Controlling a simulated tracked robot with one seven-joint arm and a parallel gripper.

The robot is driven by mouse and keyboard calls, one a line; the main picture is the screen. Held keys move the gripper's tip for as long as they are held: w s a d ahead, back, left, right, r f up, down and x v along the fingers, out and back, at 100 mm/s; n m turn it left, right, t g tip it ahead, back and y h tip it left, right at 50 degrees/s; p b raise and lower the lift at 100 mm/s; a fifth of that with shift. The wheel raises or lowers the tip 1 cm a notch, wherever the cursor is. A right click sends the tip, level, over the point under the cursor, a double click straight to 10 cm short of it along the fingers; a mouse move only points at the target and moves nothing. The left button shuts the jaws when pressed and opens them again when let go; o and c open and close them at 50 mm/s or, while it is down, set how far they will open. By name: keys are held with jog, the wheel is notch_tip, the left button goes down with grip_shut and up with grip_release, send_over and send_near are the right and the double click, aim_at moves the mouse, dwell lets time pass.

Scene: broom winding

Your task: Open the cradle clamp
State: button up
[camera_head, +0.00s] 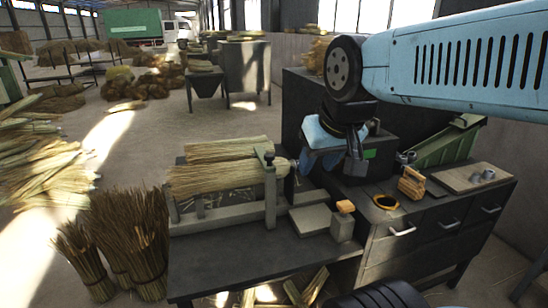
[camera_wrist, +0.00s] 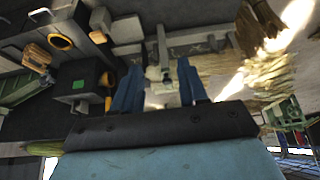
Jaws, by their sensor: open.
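The cradle (camera_head: 225,216) is a grey frame on the dark bench, with bundles of pale straw (camera_head: 215,178) lying in it. The cradle clamp (camera_head: 269,188) is a grey upright at the cradle's right end, standing against the straw. In the wrist view the clamp (camera_wrist: 164,52) shows as a slim grey bar beyond and between my fingertips. My gripper (camera_head: 318,163) is above the bench, just right of the clamp and apart from it in the head view. In the wrist view its blue fingers (camera_wrist: 159,68) are spread with nothing held between them. The clamp's latch is too small to make out.
A grey block with a wooden top (camera_head: 345,207) stands right of the cradle. A dark machine box with a green patch (camera_head: 369,154), a yellow ring (camera_head: 386,202) and a wooden piece (camera_head: 411,183) crowd the right side. Dark straw bundles (camera_head: 120,240) stand at the bench's left.

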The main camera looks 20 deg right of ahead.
jog(key=shift+w+d, duration=0.1)
jog(key=shift+d, duration=0.15)
jog(key=shift+o, duration=0.4)
jog(key=shift+o, duration=1.5)
jog(key=shift+w+a+f+m+g, duration=0.2)
jog(key=shift+f+m+g, duration=0.1)
jog(key=shift+f, duration=0.1)
jog(key=w+a+f+m+g+y, duration=0.3)
jog(key=w+f+m+g+y, duration=0.1)
jog(key=w+f+m+y, duration=0.15)
jog(key=m+t+y, duration=0.7)
jog(key=m+t, duration=0.5)
jog(key=m, duration=0.9)
send_near(269, 158)
jog(key=x, duration=0.7)
jog(key=w+d+f+x, duration=0.1)
jog(key=x, duration=0.2)
jog(key=shift+w+a, duration=0.2)
jog(key=shift+w, duration=0.15)
